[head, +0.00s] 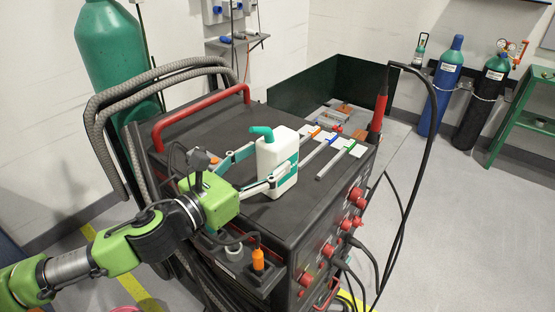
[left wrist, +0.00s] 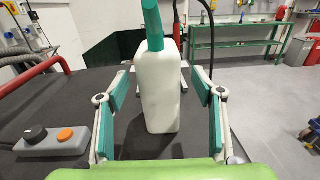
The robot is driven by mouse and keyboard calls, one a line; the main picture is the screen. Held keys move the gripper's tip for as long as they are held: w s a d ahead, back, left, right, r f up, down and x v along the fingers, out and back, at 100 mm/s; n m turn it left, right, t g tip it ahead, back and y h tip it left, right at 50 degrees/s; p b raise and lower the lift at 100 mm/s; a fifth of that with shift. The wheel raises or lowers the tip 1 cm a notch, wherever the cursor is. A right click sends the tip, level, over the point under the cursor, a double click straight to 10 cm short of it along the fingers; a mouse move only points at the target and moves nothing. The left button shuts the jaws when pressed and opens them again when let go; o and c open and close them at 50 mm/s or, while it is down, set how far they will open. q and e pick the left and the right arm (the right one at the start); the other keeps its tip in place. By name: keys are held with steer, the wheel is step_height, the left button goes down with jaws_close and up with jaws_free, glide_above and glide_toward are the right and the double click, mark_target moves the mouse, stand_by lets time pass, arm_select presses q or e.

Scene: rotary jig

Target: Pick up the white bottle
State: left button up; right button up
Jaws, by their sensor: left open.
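A white bottle (head: 276,164) with a teal spout stands upright on the dark top of a machine cart (head: 206,124). In the left wrist view the bottle (left wrist: 159,92) stands in the middle, with its teal spout cut off at the top edge. My left gripper (head: 275,162) reaches in from the left with its fingers on either side of the bottle. In the left wrist view the left gripper (left wrist: 160,100) is open, with a visible gap between each teal finger pad and the bottle. My right gripper is in neither view.
Several flat bars (head: 342,160) lie on the cart top right of the bottle. A red handle (head: 200,117) rises at the cart's back left. A grey control box (left wrist: 52,142) sits left of the gripper. A black cable (head: 424,150) hangs at the right.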

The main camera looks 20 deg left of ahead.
arm_select(q)
steer(key=shift+w+d+r, duration=0.1)
steer(key=shift+w, duration=0.2)
steer(key=p+x, duration=0.2)
steer(key=x, duration=0.2)
steer(key=shift+w+f, duration=0.25)
steer(key=shift+f, duration=0.05)
steer(key=c, duration=1.3)
steer(key=shift+r, duration=0.15)
